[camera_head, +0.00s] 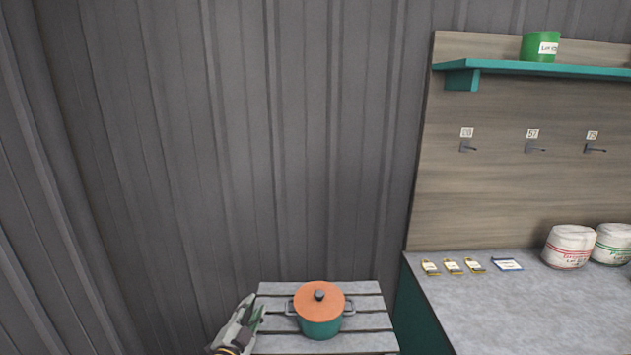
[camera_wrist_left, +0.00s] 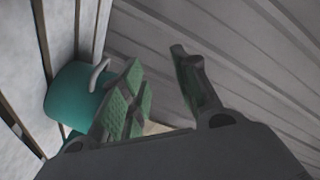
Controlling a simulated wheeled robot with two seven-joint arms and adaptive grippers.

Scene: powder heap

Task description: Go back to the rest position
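My left gripper (camera_head: 250,318) is at the bottom of the head view, just left of a teal pot (camera_head: 321,327) with an orange lid (camera_head: 318,298) and a dark knob. In the left wrist view, the left gripper's green-padded fingers (camera_wrist_left: 160,95) are apart with nothing between them. The teal pot (camera_wrist_left: 72,98) and its grey handle show at the left of that view, beside the fingers and not between them. The pot stands upright on a grey slatted table (camera_head: 362,288). My right gripper is not in view.
A grey counter (camera_head: 530,310) stands to the right, with several small tags (camera_head: 452,267) and two sacks (camera_head: 570,246) on it. Above are hooks (camera_head: 535,149) and a teal shelf (camera_head: 540,69) holding a green tin (camera_head: 537,47). A corrugated wall (camera_head: 230,150) closes the back and left.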

